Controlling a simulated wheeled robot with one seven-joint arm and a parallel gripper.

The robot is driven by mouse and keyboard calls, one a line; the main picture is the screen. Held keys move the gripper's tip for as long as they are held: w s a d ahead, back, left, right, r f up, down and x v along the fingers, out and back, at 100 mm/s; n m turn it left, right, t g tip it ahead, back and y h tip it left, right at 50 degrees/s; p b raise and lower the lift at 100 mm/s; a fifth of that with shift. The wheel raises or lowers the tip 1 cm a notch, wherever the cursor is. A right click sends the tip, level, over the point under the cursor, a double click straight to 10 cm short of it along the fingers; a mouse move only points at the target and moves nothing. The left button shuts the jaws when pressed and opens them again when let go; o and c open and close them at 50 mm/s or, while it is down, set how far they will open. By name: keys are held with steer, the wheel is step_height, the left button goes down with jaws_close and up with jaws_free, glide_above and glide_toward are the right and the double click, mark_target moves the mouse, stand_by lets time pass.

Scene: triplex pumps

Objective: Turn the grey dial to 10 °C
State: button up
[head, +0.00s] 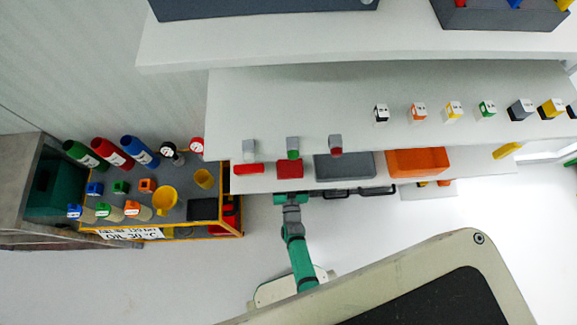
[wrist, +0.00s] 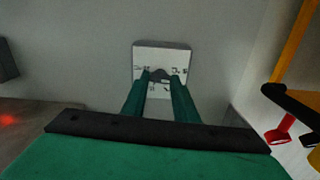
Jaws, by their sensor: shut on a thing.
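In the wrist view a pale square plate (wrist: 162,57) with small dark markings stands straight ahead on a grey surface. The grey dial (wrist: 160,74) sits at the plate's lower middle, between the two teal fingers of my gripper (wrist: 161,82). The fingers are shut on the dial, one on each side. The markings are too small to read, and I cannot tell which one the dial points at. In the head view my gripper (head: 291,197) is at the front edge of the white bench, and the dial and its plate cannot be made out there.
The white bench (head: 225,180) carries a dark grey bin (head: 344,166), an orange bin (head: 417,162) and small blocks. A yellow-framed cart (head: 239,212) with bottles, cups and a white label (head: 130,233) stands at the left. Clear floor (head: 400,235) lies in front of the bench.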

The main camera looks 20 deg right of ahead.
steer(key=shift+s+f+m, duration=0.1)
steer(key=shift+f+m, duration=0.05)
steer(key=shift+m, duration=2.55)
steer(key=shift+s+f+m, duration=0.1)
steer(key=shift+m, duration=2.6)
steer(key=o, duration=1.1)
steer(key=shift+c, duration=0.2)
steer(key=shift+w+r, duration=0.1)
steer(key=shift+w, duration=0.05)
steer(key=v, duration=1.1)
